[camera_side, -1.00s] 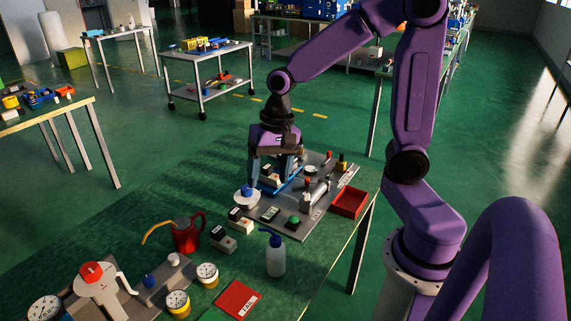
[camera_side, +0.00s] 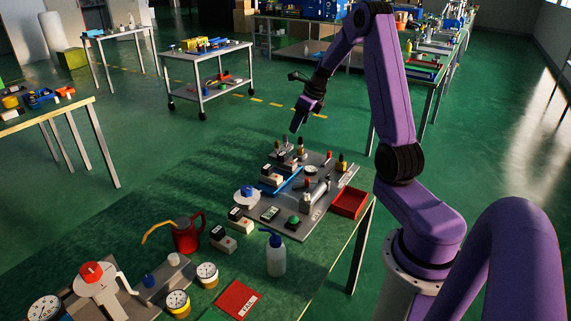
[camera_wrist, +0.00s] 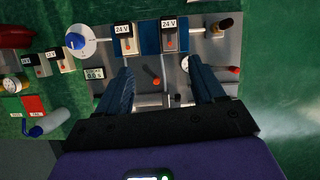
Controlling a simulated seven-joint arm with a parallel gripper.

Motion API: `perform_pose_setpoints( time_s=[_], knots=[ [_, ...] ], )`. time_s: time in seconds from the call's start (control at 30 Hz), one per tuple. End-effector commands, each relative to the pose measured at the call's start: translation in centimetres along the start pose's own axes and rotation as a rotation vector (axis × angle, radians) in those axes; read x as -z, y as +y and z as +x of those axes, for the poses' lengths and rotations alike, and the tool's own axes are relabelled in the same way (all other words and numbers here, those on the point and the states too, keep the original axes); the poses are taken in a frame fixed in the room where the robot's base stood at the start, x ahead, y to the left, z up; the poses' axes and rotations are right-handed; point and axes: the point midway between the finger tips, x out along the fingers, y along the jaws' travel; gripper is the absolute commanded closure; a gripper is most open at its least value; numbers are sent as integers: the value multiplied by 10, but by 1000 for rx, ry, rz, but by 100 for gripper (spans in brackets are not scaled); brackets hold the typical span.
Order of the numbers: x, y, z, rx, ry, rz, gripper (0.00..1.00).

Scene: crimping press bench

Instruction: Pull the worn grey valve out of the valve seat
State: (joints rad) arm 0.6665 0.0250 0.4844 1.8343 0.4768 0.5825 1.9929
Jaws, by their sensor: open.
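My gripper (camera_wrist: 163,88) is open, with two dark blue fingers apart and nothing held between them. In the side view my gripper (camera_side: 296,127) hangs above the far end of the grey press panel (camera_side: 268,215), clear of it. In the wrist view a dark stem with an orange-red tip (camera_wrist: 152,74) shows beyond and between the fingers, on the panel (camera_wrist: 215,50). A grey cylinder (camera_side: 316,196) lies on the panel's right half in the side view. I cannot tell which part is the worn grey valve or its seat.
Two 24 V blocks (camera_wrist: 123,42) flank a blue strip (camera_wrist: 149,38). A white disc with a blue knob (camera_side: 246,196) stands left of them. A red tray (camera_side: 349,204) sits at the panel's right edge. A wash bottle (camera_side: 275,257) and red jug (camera_side: 187,236) stand in front.

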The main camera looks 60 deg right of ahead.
Motion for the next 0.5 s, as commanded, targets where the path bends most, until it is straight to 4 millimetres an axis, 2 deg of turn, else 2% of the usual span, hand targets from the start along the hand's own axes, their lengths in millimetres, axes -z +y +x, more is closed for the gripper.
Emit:
perform_pose_setpoints(
  time_s=[0.03,0.17,0.5],
  knots=[
    [3,-8,0,8,-3,43,32],
    [7,-16,6,16,-6,89,32],
    [7,-16,63,14,-3,88,32]
  ],
)
